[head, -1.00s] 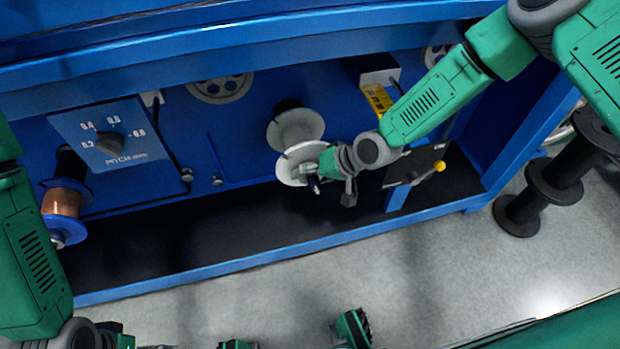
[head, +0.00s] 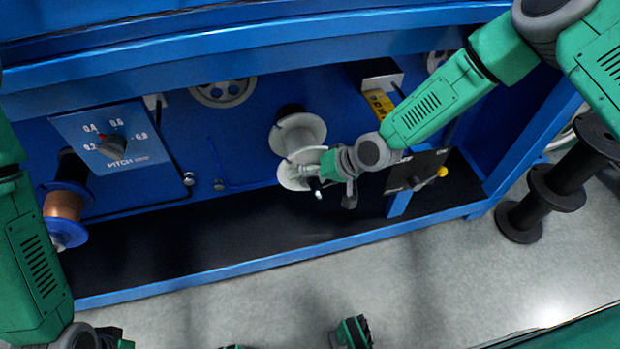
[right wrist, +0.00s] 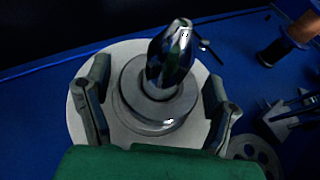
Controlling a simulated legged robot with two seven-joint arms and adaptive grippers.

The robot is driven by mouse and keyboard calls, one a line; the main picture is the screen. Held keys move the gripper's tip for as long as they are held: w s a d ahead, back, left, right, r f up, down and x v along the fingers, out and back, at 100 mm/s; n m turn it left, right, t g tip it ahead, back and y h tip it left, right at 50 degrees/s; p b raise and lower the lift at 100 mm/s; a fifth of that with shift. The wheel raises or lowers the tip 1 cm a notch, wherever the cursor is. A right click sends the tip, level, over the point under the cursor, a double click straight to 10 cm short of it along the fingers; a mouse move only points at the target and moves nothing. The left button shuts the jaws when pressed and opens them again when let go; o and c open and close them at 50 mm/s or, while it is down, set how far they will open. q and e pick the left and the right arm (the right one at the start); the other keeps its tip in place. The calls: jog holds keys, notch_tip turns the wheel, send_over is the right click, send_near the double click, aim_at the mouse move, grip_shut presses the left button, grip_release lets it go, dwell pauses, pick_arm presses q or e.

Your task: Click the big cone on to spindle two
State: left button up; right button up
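The big cone (right wrist: 168,62) is shiny metal and points toward the right wrist camera, on a stepped round collar. It stands at the middle of the pale spool's end flange (right wrist: 88,128). In the head view the pale spool (head: 298,133) sticks out from the blue panel, and a small shiny tip, likely the cone (head: 318,192), shows by the gripper. My right gripper (right wrist: 160,105) has its fingers spread on either side of the collar, with gaps visible; it also shows in the head view (head: 308,174). The cone's seating on the spindle is hidden.
A copper-wound spool (head: 64,205) with blue flanges is at the left, under the pitch dial (head: 113,142). A black box with a yellow knob (head: 418,170) is right of my gripper. Black spools (head: 555,188) stand outside the machine. The dark trough (head: 220,234) is clear.

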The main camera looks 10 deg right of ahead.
jog(key=shift+o, duration=1.3)
jog(key=shift+s+f, duration=0.1)
